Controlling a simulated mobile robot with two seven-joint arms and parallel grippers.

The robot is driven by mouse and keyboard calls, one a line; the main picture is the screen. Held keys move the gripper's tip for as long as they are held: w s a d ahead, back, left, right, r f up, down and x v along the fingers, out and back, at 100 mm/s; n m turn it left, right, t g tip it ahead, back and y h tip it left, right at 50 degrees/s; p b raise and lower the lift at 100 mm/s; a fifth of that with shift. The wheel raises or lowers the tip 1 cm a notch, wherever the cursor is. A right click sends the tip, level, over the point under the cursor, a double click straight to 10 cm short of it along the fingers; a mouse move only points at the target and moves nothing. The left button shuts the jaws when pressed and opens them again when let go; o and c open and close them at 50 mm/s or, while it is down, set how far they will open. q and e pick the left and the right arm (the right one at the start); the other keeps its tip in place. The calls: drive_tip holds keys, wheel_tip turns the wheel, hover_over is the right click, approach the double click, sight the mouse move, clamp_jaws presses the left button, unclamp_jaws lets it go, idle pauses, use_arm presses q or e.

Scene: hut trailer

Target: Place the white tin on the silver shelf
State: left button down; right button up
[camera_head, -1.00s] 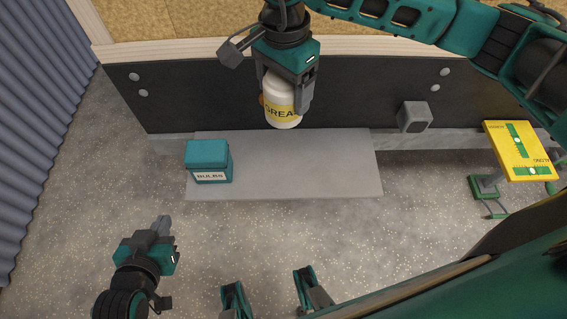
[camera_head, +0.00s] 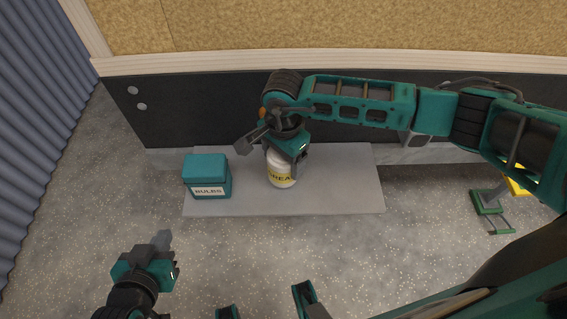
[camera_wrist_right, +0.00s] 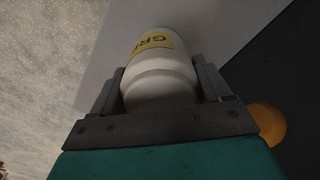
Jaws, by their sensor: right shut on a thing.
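The white tin (camera_head: 283,176) has a yellow label reading GREASE in part. My right gripper (camera_head: 286,158) is shut on its upper part from above. The tin is upright over the middle of the silver shelf (camera_head: 340,185); I cannot tell whether its base touches the surface. In the right wrist view the tin (camera_wrist_right: 160,75) sits between the two fingers, with the shelf (camera_wrist_right: 205,20) beyond it. My left gripper (camera_head: 161,241) is apart from the shelf at the lower left; its fingers look close together, but their gap is unclear.
A teal box marked BULBS (camera_head: 207,178) stands on the shelf's left end. The shelf's right part is clear. A dark wall panel (camera_head: 200,110) rises behind. A green and yellow stand (camera_head: 492,203) is at the right, partly hidden by my arm.

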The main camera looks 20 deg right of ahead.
drive_tip(key=shift+f, duration=1.25)
drive_tip(key=shift+f+b, duration=0.2)
drive_tip(key=shift+b, duration=0.1)
drive_tip(key=o, duration=1.3)
